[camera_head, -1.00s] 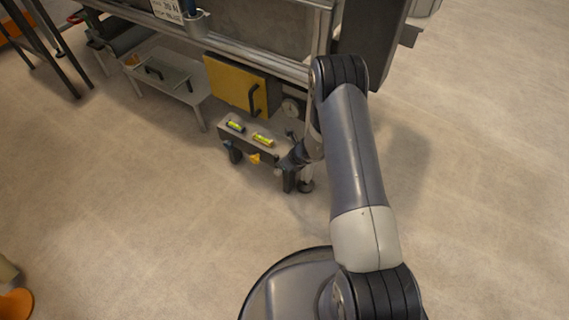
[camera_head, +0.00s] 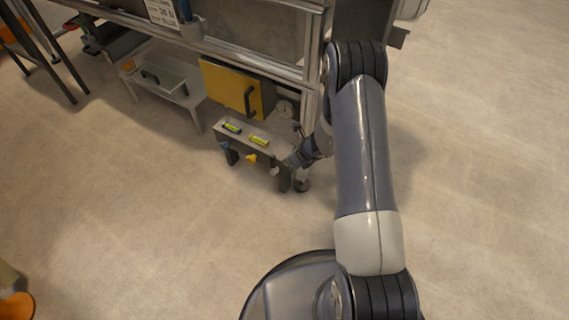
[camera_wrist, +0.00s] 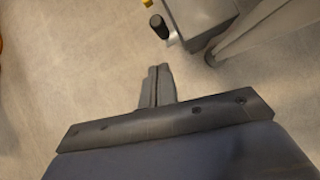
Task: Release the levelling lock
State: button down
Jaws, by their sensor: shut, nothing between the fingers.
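Which part is the levelling lock is not clear. My gripper (camera_head: 291,163) is at the unit's right end, partly merging with dark parts there. In the wrist view my gripper (camera_wrist: 158,68) is shut and empty over the floor. A black-gripped lever (camera_wrist: 159,26) lies just beyond the fingertips, apart from them in the picture, with a yellow bit at the top edge.
A yellow panel with a black handle (camera_head: 232,88) and a low grey stand (camera_head: 166,78) sit left of and behind the unit. The bench frame (camera_head: 240,55) runs above. An orange-based object (camera_head: 16,305) is at lower left. The front floor is clear.

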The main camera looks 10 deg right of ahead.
jog(key=shift+s+d+r+p, duration=0.2)
jog(key=shift+r, duration=0.65)
jog(key=shift+s+d+r+p, duration=0.15)
jog(key=shift+s+r+p, duration=0.05)
jog(key=shift+r, duration=0.65)
jog(key=shift+f, duration=0.1)
